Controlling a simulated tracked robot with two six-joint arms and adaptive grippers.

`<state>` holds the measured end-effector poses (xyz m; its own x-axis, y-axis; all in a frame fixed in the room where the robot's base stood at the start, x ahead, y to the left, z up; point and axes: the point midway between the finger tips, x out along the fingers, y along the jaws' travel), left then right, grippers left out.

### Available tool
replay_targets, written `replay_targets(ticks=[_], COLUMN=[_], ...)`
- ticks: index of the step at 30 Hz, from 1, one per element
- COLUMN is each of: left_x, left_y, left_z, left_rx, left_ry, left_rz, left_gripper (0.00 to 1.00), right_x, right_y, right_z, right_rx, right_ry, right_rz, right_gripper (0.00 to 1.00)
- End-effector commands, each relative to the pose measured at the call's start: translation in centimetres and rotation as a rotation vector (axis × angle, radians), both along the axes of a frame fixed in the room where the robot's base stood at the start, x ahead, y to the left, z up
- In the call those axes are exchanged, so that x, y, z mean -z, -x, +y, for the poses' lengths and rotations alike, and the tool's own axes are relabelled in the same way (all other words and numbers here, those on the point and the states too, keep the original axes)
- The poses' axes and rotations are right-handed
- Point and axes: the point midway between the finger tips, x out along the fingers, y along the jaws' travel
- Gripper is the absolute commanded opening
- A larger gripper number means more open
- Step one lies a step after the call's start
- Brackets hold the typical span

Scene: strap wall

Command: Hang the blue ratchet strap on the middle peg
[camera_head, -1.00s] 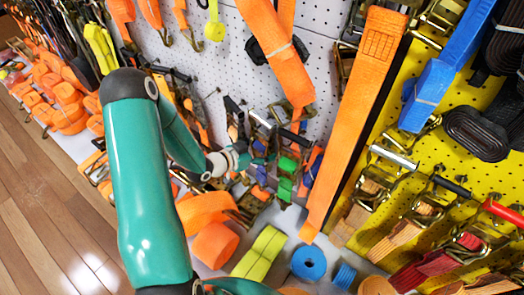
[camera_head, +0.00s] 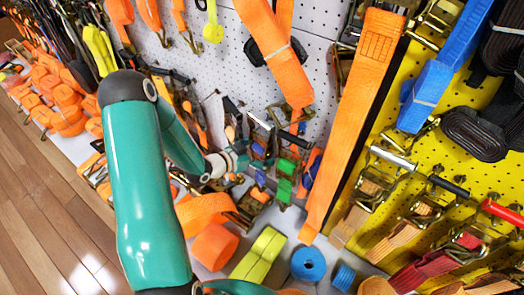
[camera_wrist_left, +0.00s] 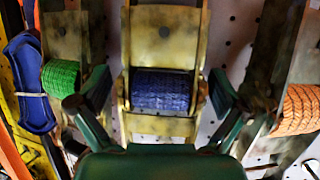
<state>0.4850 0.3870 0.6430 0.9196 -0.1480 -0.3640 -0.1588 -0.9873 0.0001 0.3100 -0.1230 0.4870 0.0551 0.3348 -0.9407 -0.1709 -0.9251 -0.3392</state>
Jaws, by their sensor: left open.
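My left gripper (camera_head: 246,160) is at the white pegboard among hanging ratchets, and it is open. In the left wrist view its two dark green fingers (camera_wrist_left: 160,97) stand on either side of a brass-coloured ratchet with a blue strap roll (camera_wrist_left: 161,88). I cannot tell whether the fingers touch it. The blue strap also shows small beside the gripper in the head view (camera_head: 258,150). A ratchet with a green roll (camera_wrist_left: 61,77) hangs on one side, and one with an orange roll (camera_wrist_left: 298,108) on the other. I cannot make out the middle peg. My right gripper is not in view.
A long orange strap (camera_head: 365,90) hangs right of the gripper, beside a yellow pegboard (camera_head: 470,95) with more ratchets. Below lie a yellow-green roll (camera_head: 260,255), a blue roll (camera_head: 308,263) and an orange roll (camera_head: 214,246). Wooden floor (camera_head: 40,215) is open at left.

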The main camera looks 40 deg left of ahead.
Motion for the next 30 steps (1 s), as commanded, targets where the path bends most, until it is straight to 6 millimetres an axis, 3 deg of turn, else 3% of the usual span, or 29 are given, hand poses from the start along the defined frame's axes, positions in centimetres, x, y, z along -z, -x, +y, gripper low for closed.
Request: replay_targets(ticks=[8, 24, 30], left_x=[-0.1, -3.6, -4.2], left_y=[0.8, 9.5, 10.9], left_z=[0.1, 1.7, 1.8], left_rx=[-0.002, -0.006, -0.002], left_ry=[0.002, -0.002, -0.001], left_rz=[0.006, 0.002, 0.001], left_gripper=[1.0, 1.0, 1.0], right_x=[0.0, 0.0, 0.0], right_y=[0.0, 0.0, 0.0], right_z=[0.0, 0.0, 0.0], right_rx=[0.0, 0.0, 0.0], right_ry=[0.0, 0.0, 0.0], right_rz=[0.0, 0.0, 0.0], right_gripper=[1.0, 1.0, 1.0])
